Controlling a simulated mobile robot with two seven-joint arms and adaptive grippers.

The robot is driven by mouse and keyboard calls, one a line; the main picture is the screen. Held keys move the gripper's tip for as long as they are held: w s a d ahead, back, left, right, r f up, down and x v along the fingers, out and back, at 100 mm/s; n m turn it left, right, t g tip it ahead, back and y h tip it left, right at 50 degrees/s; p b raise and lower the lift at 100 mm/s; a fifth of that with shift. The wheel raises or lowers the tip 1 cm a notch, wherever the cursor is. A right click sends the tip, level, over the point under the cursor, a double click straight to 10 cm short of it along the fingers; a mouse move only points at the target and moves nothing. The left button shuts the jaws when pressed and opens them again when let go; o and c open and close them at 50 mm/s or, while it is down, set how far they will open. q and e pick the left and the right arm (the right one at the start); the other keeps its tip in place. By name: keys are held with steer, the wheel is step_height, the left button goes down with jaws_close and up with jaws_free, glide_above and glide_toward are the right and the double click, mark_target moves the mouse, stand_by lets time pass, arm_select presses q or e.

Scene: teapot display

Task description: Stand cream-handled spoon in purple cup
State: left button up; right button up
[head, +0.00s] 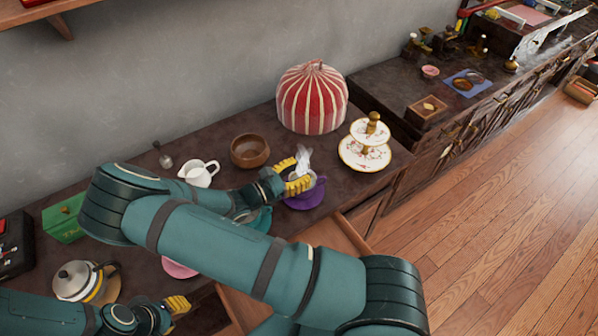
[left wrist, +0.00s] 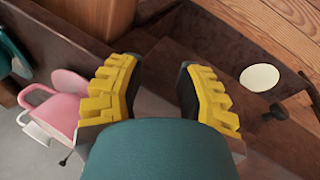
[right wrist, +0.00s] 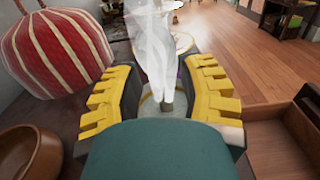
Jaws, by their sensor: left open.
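The purple cup (head: 306,198) stands on the counter in the head view, partly covered by my right gripper (head: 298,182). Its fingers are apart directly over the cup. A whitish translucent wisp, apparently steam (right wrist: 157,50), rises between these fingers in the right wrist view and hides what lies behind it. My left gripper (head: 172,308) is open and empty near the counter's front edge; its spread fingers also show in the left wrist view (left wrist: 158,90). I cannot make out the cream-handled spoon in any view; my right arm covers part of the counter.
A brown bowl (head: 250,151), white pitcher (head: 200,174), red striped cover (head: 312,97) and tiered stand (head: 364,155) surround the cup. A kettle (head: 75,281) stands at left. A pink cup (left wrist: 48,112) is beside my left gripper. An open drawer (head: 340,238) projects at the front.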

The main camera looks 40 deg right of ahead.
step_height(320, 180, up, 10)
stand_by(0.6)
steer(key=shift+r, duration=0.1)
stand_by(0.8)
